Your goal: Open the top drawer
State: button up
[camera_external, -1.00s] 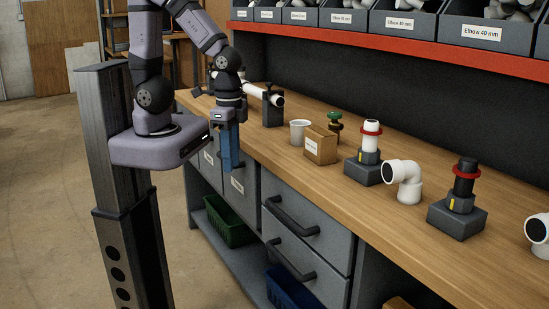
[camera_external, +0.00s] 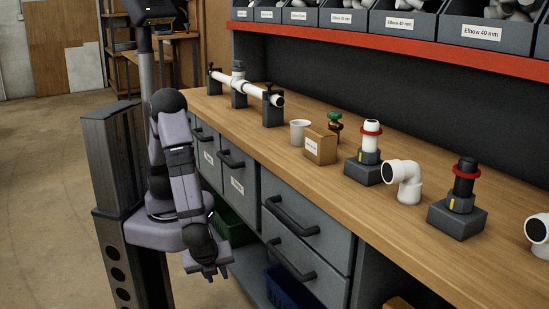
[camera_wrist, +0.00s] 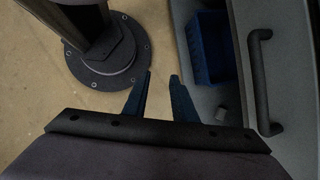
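The top drawer (camera_external: 310,213) is grey with a dark bar handle (camera_external: 290,216) and looks shut, flush with the cabinet front. A lower drawer (camera_external: 315,268) with a similar handle (camera_external: 290,260) sits below it. My gripper (camera_external: 210,274) hangs low in front of the cabinet, left of the drawer handles and apart from them. In the wrist view, my two blue fingers (camera_wrist: 161,75) are spread with nothing between them. A dark handle (camera_wrist: 262,80) on a grey front shows to their right; I cannot tell which drawer it belongs to.
A blue bin (camera_external: 287,290) and a green bin (camera_external: 232,226) sit on the low shelf. The wooden bench top (camera_external: 255,135) holds a white pipe assembly (camera_external: 238,84), a cup, a box and fittings. Open floor (camera_external: 45,190) lies left of the cabinet.

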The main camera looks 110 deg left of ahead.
jog(key=w+a+t+y, duration=0.1)
jog(key=w+y, duration=0.1)
jog(key=w, duration=0.1)
jog(key=n+t+y, duration=0.6)
jog(key=y, duration=0.1)
send_near(283, 219)
jog(key=r+x, duration=0.1)
jog(key=x, duration=0.3)
jog(key=shift+f+x, duration=0.2)
jog(key=shift+x, duration=1.7)
jog(key=shift+f+x, duration=0.25)
jog(key=shift+x, duration=1.6)
jog(key=shift+c, duration=0.6)
jog(key=shift+d, duration=0.1)
grip_shut()
